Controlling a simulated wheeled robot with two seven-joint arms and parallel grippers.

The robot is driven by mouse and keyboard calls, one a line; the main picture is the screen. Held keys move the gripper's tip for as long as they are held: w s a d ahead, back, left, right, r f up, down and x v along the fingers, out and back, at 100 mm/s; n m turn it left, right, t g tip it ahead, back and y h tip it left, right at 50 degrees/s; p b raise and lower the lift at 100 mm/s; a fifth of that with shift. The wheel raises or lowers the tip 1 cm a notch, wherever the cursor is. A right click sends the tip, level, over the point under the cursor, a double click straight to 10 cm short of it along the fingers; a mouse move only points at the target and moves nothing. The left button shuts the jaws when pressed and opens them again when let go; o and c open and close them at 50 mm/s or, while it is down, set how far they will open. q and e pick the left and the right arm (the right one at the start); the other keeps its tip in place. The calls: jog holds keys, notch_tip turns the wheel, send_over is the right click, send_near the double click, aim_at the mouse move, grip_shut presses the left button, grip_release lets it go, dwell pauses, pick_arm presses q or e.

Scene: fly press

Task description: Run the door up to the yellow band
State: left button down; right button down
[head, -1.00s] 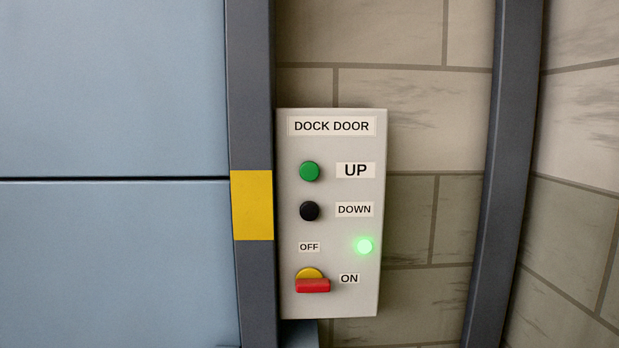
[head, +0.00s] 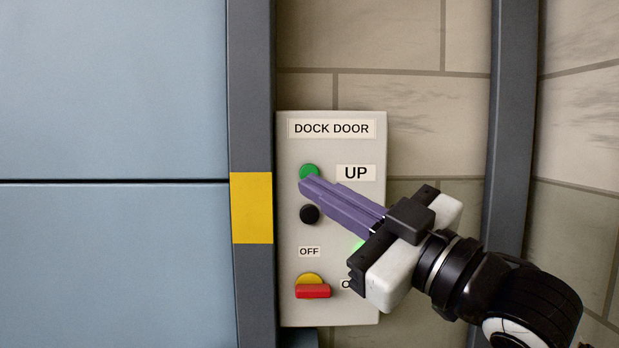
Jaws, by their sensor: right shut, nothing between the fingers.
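The blue-grey dock door (head: 110,90) fills the left side, with a dark horizontal seam level with the upper part of the yellow band (head: 251,208) on the door's grey frame post. The DOCK DOOR control box (head: 297,240) is right of the post. Its green UP button (head: 309,170) is partly covered from below by my right gripper (head: 308,186), which is shut and empty. The fingertips overlap the button's lower edge; I cannot tell whether they touch it. The black DOWN button (head: 309,214) shows just under the fingers. My left gripper is not in view.
The red and yellow OFF/ON switch (head: 312,290) is low on the box, its handle lying level. The green lamp (head: 359,245) glows, mostly hidden by my gripper, which also covers the DOWN label. A second grey post (head: 513,120) stands right, before a block wall (head: 400,40).

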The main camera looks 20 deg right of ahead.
jog(key=shift+w, duration=0.15)
jog(key=w+d, duration=0.2)
jog(key=w, duration=0.6)
jog(key=shift+w+d, duration=0.15)
jog(key=shift+d, duration=0.1)
dwell(1.7)
jog(key=shift+w+d+p, duration=0.1)
jog(key=shift+w+p, duration=0.3)
jog(key=shift+p, duration=0.1)
